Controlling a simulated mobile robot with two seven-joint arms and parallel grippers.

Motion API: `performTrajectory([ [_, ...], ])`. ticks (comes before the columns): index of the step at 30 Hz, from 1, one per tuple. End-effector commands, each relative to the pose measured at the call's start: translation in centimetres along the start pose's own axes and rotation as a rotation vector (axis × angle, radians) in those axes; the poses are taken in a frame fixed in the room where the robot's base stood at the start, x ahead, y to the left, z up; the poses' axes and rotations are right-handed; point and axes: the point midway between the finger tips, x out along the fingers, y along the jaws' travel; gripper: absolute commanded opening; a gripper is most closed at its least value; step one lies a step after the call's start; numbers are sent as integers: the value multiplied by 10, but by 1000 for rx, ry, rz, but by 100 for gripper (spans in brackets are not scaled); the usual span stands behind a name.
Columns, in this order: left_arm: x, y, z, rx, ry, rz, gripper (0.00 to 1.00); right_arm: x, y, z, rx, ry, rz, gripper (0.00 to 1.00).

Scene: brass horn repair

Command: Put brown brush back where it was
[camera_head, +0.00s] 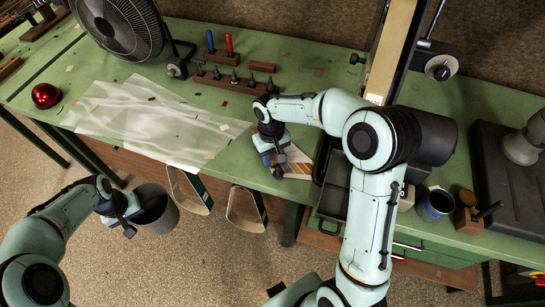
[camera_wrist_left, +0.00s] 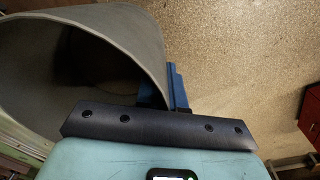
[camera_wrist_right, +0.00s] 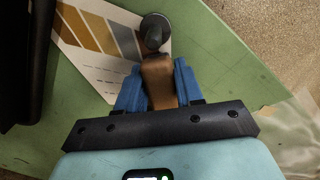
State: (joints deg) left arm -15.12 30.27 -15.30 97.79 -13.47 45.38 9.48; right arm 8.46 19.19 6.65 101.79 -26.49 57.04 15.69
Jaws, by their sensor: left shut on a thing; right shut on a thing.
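The brown brush (camera_wrist_right: 158,82), a brown wooden piece with a dark grey round end, is between the blue fingers of my right gripper (camera_wrist_right: 158,76). In the head view, my right gripper (camera_head: 270,153) is shut on it over the striped card (camera_head: 292,160) at the table's front edge. Whether the brush touches the card is unclear. My left gripper (camera_head: 130,217) is at the grey bin (camera_head: 158,214), shut on its rim.
A wooden block (camera_head: 468,221) with tools stands at the right, next to a dark blue cup (camera_head: 437,205). A dark tray (camera_head: 333,195) lies right of the card. A tool rack (camera_head: 232,81), a fan (camera_head: 118,25) and a red dome (camera_head: 46,95) stand further back. A translucent sheet (camera_head: 145,120) covers the left tabletop.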

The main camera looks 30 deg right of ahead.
Motion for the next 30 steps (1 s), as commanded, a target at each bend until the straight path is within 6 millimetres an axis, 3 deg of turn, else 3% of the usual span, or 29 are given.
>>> performTrajectory([
  [13,3,0,2,0,-1,1,0,9,0,0,1,0,0,6],
  [14,3,0,1,0,-1,1,0,9,0,0,1,0,0,43],
  [15,3,0,1,0,-1,1,0,8,0,0,1,0,0,56],
  [16,2,0,1,0,-1,1,0,8,0,0,1,0,0,62],
  [25,1,0,0,0,0,1,0,6,0,-1,1,1,0,62],
  [30,-3,0,-2,0,4,1,0,-12,0,-2,1,6,0,62],
])
